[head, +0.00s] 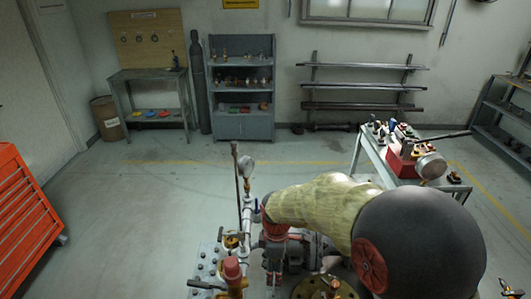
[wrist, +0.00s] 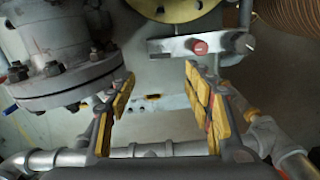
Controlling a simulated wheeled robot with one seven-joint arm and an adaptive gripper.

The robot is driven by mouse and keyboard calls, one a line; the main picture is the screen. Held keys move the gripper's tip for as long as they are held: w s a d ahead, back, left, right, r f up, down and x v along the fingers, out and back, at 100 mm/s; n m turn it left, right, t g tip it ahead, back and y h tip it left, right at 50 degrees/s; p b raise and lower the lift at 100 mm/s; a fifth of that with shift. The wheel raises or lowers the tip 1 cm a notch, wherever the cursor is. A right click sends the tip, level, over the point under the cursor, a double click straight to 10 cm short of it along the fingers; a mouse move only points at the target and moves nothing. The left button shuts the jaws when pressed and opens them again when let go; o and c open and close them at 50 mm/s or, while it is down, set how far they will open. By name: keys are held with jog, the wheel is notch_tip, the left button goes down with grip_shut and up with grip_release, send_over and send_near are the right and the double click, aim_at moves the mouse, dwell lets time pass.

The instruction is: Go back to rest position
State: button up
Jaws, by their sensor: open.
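My gripper (wrist: 160,82) is open in the wrist view. Its two fingers with yellow pads stand apart, with nothing held between them. A grey bolted flange (wrist: 70,82), seemingly part of the valve body, is left of the left finger. A metal bracket with a red knob (wrist: 200,47) lies beyond the right fingertip. I cannot tell its exact distance. In the head view my arm, in a yellow-green sleeve, reaches over the pipework at the bottom centre. My fingers cannot be made out there, and the arm hides part of the fittings.
A pipe with a gauge (head: 247,163) rises left of my arm. A red-topped fitting (head: 232,270) stands nearer. A work table with a red box (head: 401,160) is behind my arm at right. A red tool cabinet (head: 28,215) is at left. The floor between is clear.

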jog(key=s+d+r+m+t+b, duration=0.1)
jog(key=s+d+r+m+t, duration=0.1)
jog(key=s+d+r+m, duration=0.5)
jog(key=s+d+r+m+t+b, duration=0.2)
jog(key=s+d+r+m, duration=0.5)
jog(key=s+r, duration=0.5)
jog(key=s+m+t, duration=0.1)
jog(key=m, duration=0.1)
jog(key=shift+d+r+m+t, duration=0.15)
jog(key=shift+d+m+t, duration=0.1)
jog(key=shift+m+t, duration=0.05)
dwell(0.4)
